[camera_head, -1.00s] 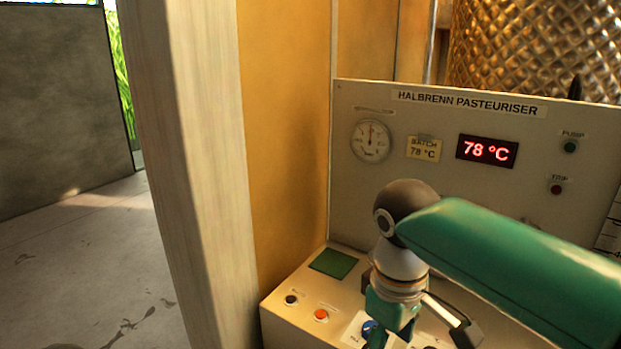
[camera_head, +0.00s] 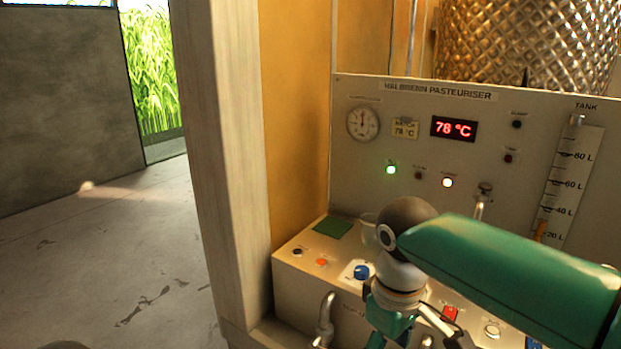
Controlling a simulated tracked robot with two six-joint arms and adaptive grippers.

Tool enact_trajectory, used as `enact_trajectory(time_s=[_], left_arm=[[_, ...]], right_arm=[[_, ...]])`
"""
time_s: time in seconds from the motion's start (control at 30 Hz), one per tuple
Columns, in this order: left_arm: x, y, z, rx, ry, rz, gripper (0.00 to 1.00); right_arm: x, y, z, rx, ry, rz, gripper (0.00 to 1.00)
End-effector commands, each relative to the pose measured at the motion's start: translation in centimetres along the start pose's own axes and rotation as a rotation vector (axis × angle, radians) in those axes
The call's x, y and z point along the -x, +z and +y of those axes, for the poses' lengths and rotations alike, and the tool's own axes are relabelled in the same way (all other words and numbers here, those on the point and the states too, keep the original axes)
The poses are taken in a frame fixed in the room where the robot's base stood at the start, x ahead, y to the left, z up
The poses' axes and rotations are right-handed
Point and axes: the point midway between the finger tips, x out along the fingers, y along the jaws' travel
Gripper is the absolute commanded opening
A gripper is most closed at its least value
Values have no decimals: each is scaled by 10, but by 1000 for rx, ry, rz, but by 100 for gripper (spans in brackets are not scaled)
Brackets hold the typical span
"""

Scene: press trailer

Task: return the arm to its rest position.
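My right arm, teal with a dark elbow-like joint, comes in from the right across the pasteuriser's control desk (camera_head: 290,268). Its gripper (camera_head: 412,343) points down over the front of the desk at the bottom edge. Its fingers look spread apart, with nothing seen between them; the tips are cut off by the frame. The arm hides part of the desk top and the lower panel. My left gripper is not in view.
The upright panel (camera_head: 350,185) has a gauge (camera_head: 362,123), a red 78 °C display (camera_head: 453,129) and lit green (camera_head: 391,169) and white (camera_head: 447,182) lamps. A post (camera_head: 226,160) stands left; floor beyond is open.

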Motion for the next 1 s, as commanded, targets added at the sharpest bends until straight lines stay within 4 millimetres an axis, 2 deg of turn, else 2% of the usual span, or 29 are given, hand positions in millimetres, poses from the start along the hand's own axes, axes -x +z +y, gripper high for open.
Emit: enact_trajectory(time_s=[0.03,0.23,0.37,0.47,0.53,0.7,0.8,0.9,1.0], left_arm=[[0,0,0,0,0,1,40],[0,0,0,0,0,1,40],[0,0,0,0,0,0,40],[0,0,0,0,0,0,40],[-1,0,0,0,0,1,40],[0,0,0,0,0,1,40],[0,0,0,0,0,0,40],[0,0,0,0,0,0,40],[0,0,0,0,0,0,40]], right_arm=[[-14,-4,0,-4,-11,-5,65],[-67,-17,-2,-36,-62,12,65],[-114,-23,-5,-77,-109,25,65],[-160,-23,-11,-127,-158,38,65],[-202,-18,-17,-186,-203,47,65],[-309,17,-45,-410,-318,80,65],[-355,47,-64,-564,-358,96,65],[-384,76,-80,-698,-372,106,65],[-400,98,-92,-798,-371,111,65]])
